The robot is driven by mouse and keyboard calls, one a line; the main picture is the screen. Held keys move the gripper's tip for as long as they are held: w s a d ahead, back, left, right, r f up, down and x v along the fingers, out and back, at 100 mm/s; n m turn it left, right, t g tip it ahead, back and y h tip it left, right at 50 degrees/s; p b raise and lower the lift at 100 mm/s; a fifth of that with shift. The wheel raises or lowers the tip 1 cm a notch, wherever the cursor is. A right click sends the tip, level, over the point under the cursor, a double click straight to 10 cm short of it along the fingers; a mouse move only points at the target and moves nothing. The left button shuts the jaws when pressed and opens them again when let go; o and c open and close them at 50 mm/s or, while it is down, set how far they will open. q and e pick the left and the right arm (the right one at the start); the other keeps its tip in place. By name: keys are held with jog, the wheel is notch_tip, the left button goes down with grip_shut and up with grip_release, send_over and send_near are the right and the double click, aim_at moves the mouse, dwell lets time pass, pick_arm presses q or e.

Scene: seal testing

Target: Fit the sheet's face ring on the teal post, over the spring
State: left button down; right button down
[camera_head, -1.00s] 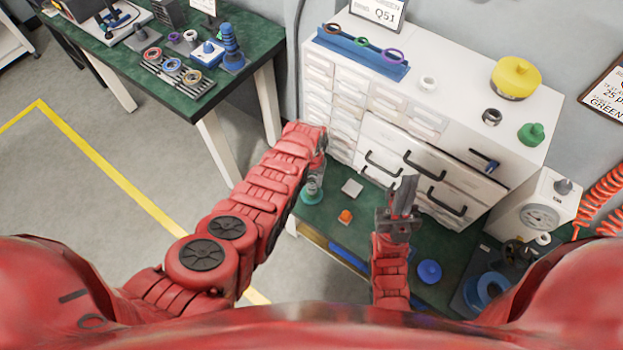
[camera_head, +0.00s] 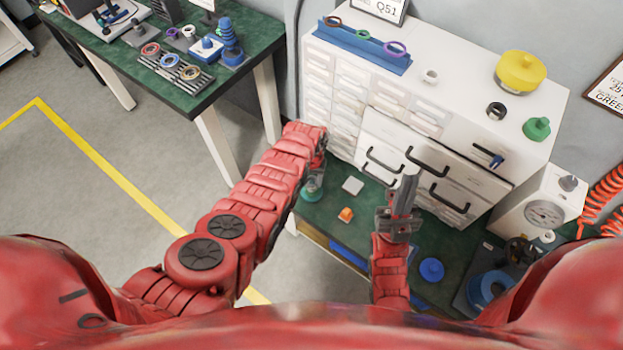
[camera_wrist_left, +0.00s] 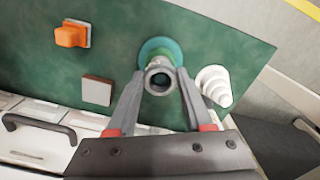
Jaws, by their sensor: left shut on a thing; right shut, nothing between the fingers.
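The teal post, with its round teal base (camera_head: 311,193), stands on the green bench under my left gripper (camera_head: 318,170). In the left wrist view the teal base (camera_wrist_left: 150,46) is behind the fingers. My left gripper (camera_wrist_left: 158,92) is shut on a grey ring (camera_wrist_left: 160,80), held at the post's near end. I cannot tell whether the ring is around the post or just above it. I cannot make out the spring. My right gripper (camera_head: 404,192) is shut and empty, over the bench, well right of the post.
An orange part (camera_head: 345,214) and a grey block (camera_head: 352,186) lie near the post. A white stepped cone (camera_wrist_left: 214,85) is close beside the left fingers. A white drawer cabinet (camera_head: 335,120) stands behind. A blue round part (camera_head: 431,269) lies right of my right arm.

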pick_arm(q)
jog(key=shift+f, duration=0.15)
jog(key=shift+c, duration=1.1)
grip_release()
notch_tip(320, 180, up, 7)
jog(key=p, duration=0.6)
